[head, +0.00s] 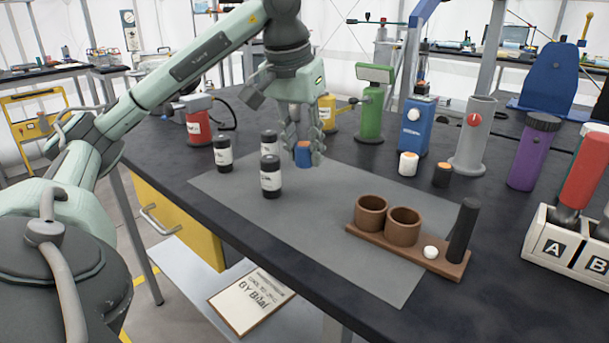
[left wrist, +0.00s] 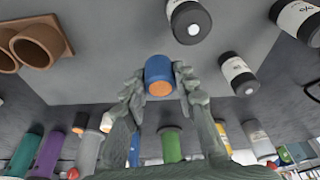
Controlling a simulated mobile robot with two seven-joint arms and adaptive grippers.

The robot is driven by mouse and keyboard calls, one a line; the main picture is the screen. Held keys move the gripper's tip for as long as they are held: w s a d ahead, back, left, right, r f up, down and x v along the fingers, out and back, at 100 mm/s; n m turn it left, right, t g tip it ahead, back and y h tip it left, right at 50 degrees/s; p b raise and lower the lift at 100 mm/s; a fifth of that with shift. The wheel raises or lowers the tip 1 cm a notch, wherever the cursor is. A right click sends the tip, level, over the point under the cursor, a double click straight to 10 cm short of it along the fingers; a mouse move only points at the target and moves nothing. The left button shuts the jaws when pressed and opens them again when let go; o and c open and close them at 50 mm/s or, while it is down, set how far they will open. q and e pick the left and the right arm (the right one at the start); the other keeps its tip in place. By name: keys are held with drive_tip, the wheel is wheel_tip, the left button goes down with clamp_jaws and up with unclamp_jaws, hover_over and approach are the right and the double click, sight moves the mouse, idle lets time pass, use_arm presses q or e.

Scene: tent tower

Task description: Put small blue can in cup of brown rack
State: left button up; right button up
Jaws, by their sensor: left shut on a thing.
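The small blue can (head: 303,155) has an orange end and is between the fingers of my left gripper (head: 303,150). In the left wrist view the can (left wrist: 159,75) sits between the two fingertips (left wrist: 160,85), its orange end facing the camera. The gripper is shut on it. It appears held above the grey mat, though the exact height is hard to tell. The brown rack (head: 405,250) stands at the mat's right, with two open, empty-looking cups (head: 370,213), a white knob and a black post. The rack's cups also show in the left wrist view (left wrist: 38,42). My right gripper is out of view.
Several black bottles with white labels (head: 270,178) stand left of the held can. Behind it stand a green device (head: 371,110), a blue box (head: 416,125) and a grey cylinder (head: 474,138). The grey mat (head: 320,225) is clear between bottles and rack.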

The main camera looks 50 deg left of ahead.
sight(304, 166)
use_arm(q)
wheel_tip(304, 166, down, 4)
drive_tip(key=shift+f+b, duration=0.1)
drive_tip(key=shift+b, duration=0.4)
drive_tip(key=shift+f, duration=0.15)
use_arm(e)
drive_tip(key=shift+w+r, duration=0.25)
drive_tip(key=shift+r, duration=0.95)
use_arm(q)
drive_tip(key=shift+f, duration=0.1)
drive_tip(key=shift+f, duration=0.1)
drive_tip(key=o, duration=0.9)
drive_tip(key=shift+o, duration=0.2)
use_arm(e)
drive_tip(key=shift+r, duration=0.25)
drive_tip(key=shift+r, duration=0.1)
